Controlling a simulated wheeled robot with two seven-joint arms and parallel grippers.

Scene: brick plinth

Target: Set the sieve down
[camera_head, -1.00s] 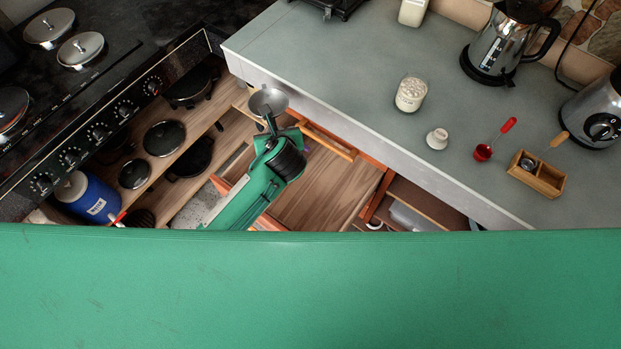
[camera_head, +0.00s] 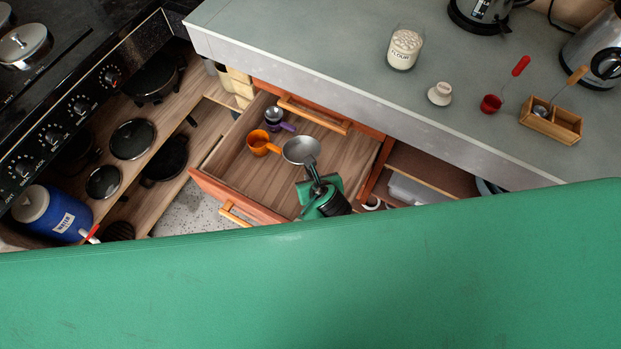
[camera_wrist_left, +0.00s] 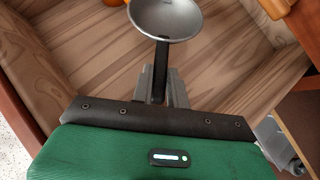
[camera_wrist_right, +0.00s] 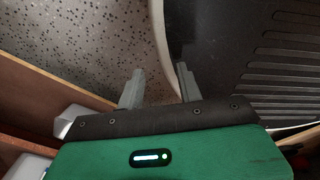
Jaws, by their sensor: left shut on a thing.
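The sieve (camera_head: 300,150) is a small grey metal bowl with a dark handle. My left gripper (camera_head: 316,182) is shut on its handle. In the left wrist view the sieve (camera_wrist_left: 166,18) points away from the left gripper (camera_wrist_left: 160,85), bowl outward, over the wooden drawer floor. The open drawer (camera_head: 235,195) lies under it in the head view. I cannot tell whether the sieve touches the drawer floor. My right gripper (camera_wrist_right: 160,85) shows only in its wrist view, with its fingers apart and nothing between them, above a speckled floor and a dark ridged surface.
An orange cup (camera_head: 258,142) and a purple-handled scoop (camera_head: 274,118) sit in the drawer's far left. The grey counter (camera_head: 300,45) rises behind it, holding a flour jar (camera_head: 404,48) and a wooden box (camera_head: 551,124). The drawer's middle is mostly bare.

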